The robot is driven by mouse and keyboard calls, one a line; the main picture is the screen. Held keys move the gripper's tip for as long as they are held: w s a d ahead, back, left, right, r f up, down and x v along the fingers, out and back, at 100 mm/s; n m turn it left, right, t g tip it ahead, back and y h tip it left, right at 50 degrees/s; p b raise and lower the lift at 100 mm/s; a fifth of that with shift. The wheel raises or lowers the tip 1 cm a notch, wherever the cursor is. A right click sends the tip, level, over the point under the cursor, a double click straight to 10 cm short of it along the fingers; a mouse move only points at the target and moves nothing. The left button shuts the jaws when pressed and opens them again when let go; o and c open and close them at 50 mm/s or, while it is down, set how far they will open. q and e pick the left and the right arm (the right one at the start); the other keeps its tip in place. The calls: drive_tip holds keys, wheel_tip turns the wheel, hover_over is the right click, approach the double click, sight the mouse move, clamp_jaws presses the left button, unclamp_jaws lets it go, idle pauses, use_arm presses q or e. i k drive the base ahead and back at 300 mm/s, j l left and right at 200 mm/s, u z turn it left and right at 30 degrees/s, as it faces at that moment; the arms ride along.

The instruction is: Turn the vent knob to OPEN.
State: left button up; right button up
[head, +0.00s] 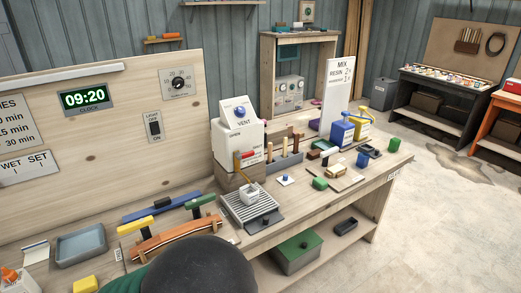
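The vent knob (240,111) is a small blue knob on the sloped white panel marked VENT (243,122). This panel sits on top of a white box (236,143) at the back of the wooden workbench. The knob is too small for me to tell which way it points, and I cannot read an OPEN mark. Neither of my grippers shows in the head view, and nothing touches the knob.
A curved wooden stringer (180,238) lies nearer, with yellow and green clamps. A MIX RESIN sign (336,95) stands to the right.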

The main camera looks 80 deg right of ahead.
sight(240, 112)
drive_tip(key=z, duration=2.6)
